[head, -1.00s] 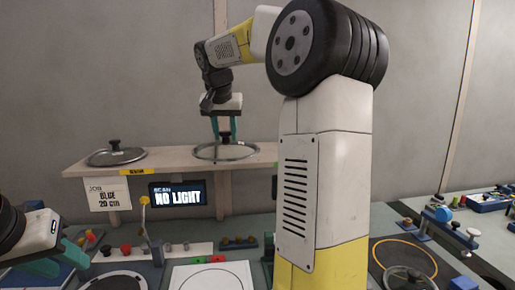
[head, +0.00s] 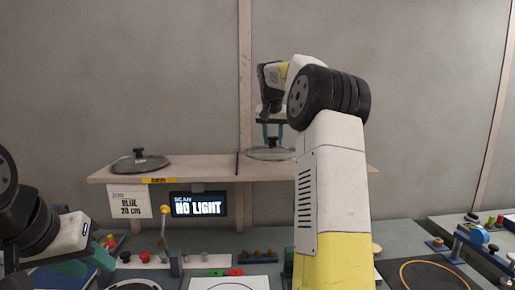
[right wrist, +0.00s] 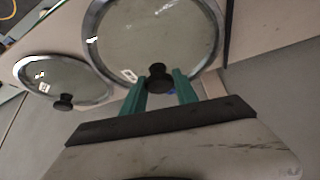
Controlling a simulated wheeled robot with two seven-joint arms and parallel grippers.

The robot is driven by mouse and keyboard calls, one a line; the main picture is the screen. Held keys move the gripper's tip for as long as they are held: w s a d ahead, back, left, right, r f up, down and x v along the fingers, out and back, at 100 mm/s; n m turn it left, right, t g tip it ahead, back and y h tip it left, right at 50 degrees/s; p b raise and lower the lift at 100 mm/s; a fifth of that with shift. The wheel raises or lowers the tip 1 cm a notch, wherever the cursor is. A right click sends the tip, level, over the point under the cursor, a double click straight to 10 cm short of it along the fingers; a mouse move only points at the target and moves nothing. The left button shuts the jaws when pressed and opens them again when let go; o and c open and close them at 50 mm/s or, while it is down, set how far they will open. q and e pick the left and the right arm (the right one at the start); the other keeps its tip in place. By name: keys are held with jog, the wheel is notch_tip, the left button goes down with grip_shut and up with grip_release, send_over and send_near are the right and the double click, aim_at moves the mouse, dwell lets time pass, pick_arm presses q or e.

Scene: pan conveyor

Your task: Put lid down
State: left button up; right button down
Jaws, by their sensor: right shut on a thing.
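A glass lid (head: 262,155) with a metal rim is at the shelf (head: 215,166), in its right half. My right gripper (head: 273,143) is over this lid, fingers pointing down. In the right wrist view the lid (right wrist: 150,35) is large, and its black knob (right wrist: 158,78) is between the green fingertips (right wrist: 159,90), which are shut on it. The lid looks level; I cannot tell whether it rests on the shelf or hangs just above. My left gripper (head: 80,264) is low at the left edge, partly cut off; its opening is unclear.
A second glass lid (head: 138,164) lies on the shelf's left half and shows in the right wrist view (right wrist: 62,82). Below the shelf are a job card (head: 130,204) and a NO LIGHT screen (head: 198,205). My right arm hides the shelf's right part.

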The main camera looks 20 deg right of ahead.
aim_at(274, 141)
jog(key=shift+w+d+f, duration=0.2)
jog(key=shift+w+d, duration=0.05)
jog(key=shift+d, duration=0.1)
jog(key=shift+f, duration=1.6)
jog(key=c, duration=0.9)
grip_release()
jog(key=shift+f, duration=0.1)
jog(key=shift+c, duration=0.2)
